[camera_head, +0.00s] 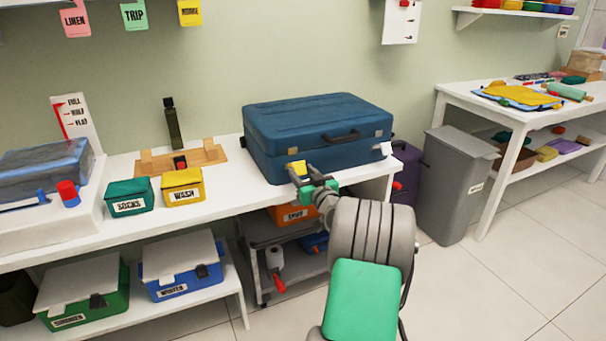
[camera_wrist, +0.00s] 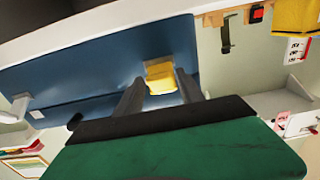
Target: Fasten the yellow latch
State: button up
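The blue suitcase (camera_head: 318,128) lies closed on the white bench. The yellow latch (camera_head: 297,167) is on the left part of its front face. A white latch (camera_head: 384,149) is near the front's right end, sticking outward. My gripper (camera_head: 302,174) is at the yellow latch. In the wrist view, the yellow latch (camera_wrist: 160,76) lies just ahead of and between the two fingertips of my gripper (camera_wrist: 161,84). The fingers are apart, one on each side, with narrow gaps; contact cannot be made out. Whether the latch is fastened cannot be told.
A dark handle (camera_head: 342,137) sticks out between the latches. A yellow WASH box (camera_head: 183,187) and a green SOCKS box (camera_head: 129,197) stand left on the bench. A grey bin (camera_head: 452,185) stands right. A trolley (camera_head: 262,262) is under the bench.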

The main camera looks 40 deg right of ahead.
grip_shut()
jog(key=shift+r, duration=0.1)
